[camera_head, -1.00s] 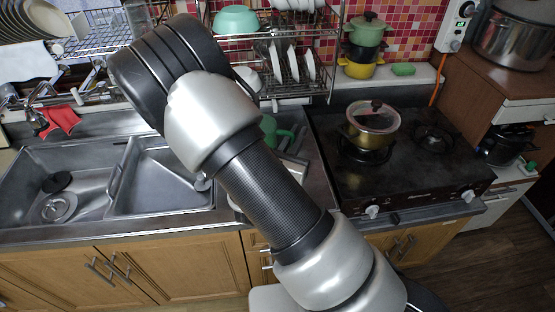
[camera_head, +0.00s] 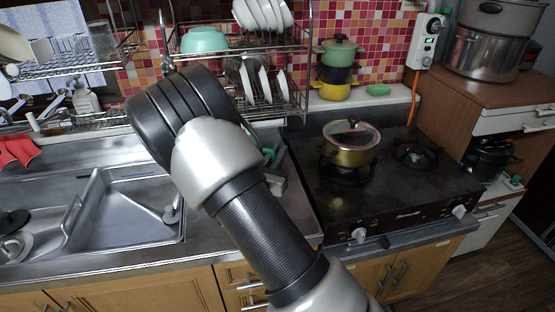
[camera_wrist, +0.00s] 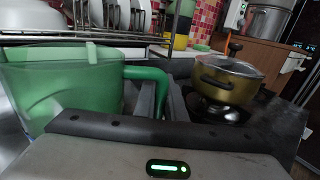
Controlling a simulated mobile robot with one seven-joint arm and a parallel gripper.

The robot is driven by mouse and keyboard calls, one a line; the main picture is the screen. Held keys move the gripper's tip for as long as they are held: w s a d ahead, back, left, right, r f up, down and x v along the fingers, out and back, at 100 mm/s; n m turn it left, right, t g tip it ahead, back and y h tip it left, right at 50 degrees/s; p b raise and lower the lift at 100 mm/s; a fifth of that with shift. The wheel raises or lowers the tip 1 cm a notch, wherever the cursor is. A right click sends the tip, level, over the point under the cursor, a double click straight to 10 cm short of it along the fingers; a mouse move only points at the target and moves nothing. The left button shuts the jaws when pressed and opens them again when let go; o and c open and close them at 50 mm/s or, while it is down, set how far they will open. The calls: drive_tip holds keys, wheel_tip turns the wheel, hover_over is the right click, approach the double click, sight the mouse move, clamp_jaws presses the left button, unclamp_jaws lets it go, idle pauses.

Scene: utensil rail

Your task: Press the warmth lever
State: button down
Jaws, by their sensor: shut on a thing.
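In the head view my arm covers the gripper and most of the jug; only a bit of green (camera_head: 268,155) shows beside the arm. I cannot make out a warmth lever in either view. A dark appliance (camera_head: 488,155) stands in the cabinet at the right; no lever on it can be told.
A lidded pot (camera_head: 350,155) sits on the black stove (camera_head: 390,200), with knobs on its front. The sink (camera_head: 125,215) is left of my arm. Dish racks (camera_head: 275,112) stand behind it. A wall box (camera_head: 425,42) and a steel pot (camera_head: 490,45) are at the upper right.

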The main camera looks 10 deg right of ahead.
drive_tip(key=shift+f, duration=0.7)
drive_tip(key=shift+f, duration=0.2)
drive_tip(key=c, duration=1.8)
unclamp_jaws()
